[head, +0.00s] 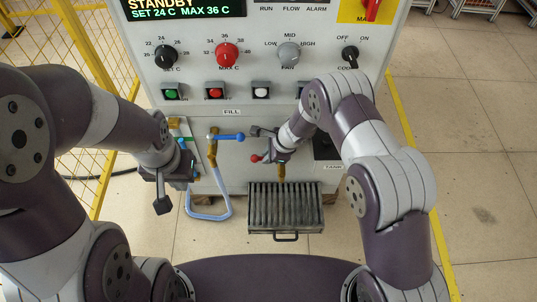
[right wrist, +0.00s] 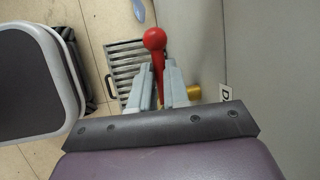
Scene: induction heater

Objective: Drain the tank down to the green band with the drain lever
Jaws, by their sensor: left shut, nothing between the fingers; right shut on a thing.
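The drain lever (right wrist: 154,42) has a red knob and red stem, seen in the right wrist view between my right gripper's fingers (right wrist: 161,85). In the head view its red knob (head: 255,158) shows just left of my right gripper (head: 270,148), which is shut on the lever. Brass valve parts (head: 281,172) show below it, above a slatted drain grate (head: 285,208). My left gripper (head: 163,190) is shut and empty, left of the blue hose.
A blue-handled fill valve (head: 226,137) with a looped blue hose (head: 210,214) sits between my grippers. Above are knobs and push buttons (head: 215,91), and a display (head: 185,10) reading STANDBY. Yellow mesh fencing (head: 60,90) stands at left. Floor at right is clear.

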